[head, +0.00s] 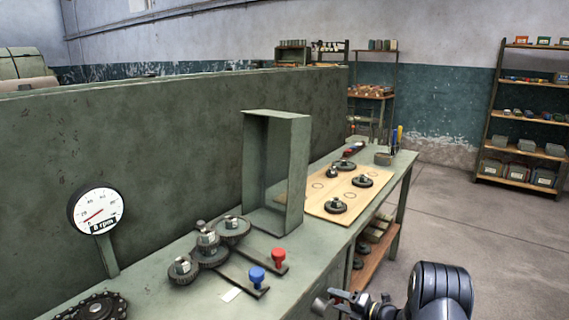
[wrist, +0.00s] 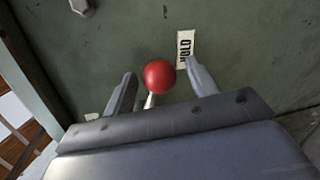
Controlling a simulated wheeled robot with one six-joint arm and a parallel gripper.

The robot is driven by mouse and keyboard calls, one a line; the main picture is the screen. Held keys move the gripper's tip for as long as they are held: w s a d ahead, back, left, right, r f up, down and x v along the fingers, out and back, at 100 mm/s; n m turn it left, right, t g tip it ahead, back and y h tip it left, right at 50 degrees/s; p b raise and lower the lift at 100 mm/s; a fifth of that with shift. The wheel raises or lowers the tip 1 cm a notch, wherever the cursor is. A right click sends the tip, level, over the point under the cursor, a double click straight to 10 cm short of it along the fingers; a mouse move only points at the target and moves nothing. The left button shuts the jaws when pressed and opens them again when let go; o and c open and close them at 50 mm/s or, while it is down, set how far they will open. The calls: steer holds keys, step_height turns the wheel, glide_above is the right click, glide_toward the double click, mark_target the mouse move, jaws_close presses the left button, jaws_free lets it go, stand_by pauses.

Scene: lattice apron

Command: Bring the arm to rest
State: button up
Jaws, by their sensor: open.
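My gripper (head: 330,300) shows at the bottom of the head view, off the front edge of the bench, with my dark arm to its right. In the wrist view its two fingers (wrist: 161,74) are apart. A red ball knob (wrist: 159,76) on a light stem appears between them, against a green panel (wrist: 110,40). The knob does not visibly touch either finger. A white label (wrist: 186,45) with dark lettering, partly readable, is on the panel just right of the knob.
The green bench (head: 200,300) carries a dial gauge (head: 97,209), stacked gears (head: 207,243), a blue knob (head: 257,275), a red knob (head: 279,255), an open green box frame (head: 296,170) and a tan board (head: 318,203) with gears. The floor (head: 470,240) at right is clear before the shelves (head: 525,110).

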steer(key=v, duration=1.1)
steer(key=x, duration=1)
steer(key=shift+w+a+f, duration=0.1)
steer(key=shift+a+f, duration=0.05)
steer(key=shift+a, duration=0.1)
steer(key=shift+w+a, duration=0.2)
steer(key=shift+w, duration=0.1)
steer(key=shift+d+r+n+b, duration=0.15)
steer(key=shift+r+n+b, duration=0.5)
steer(key=shift+r+n, duration=0.35)
steer(key=shift+f, duration=0.1)
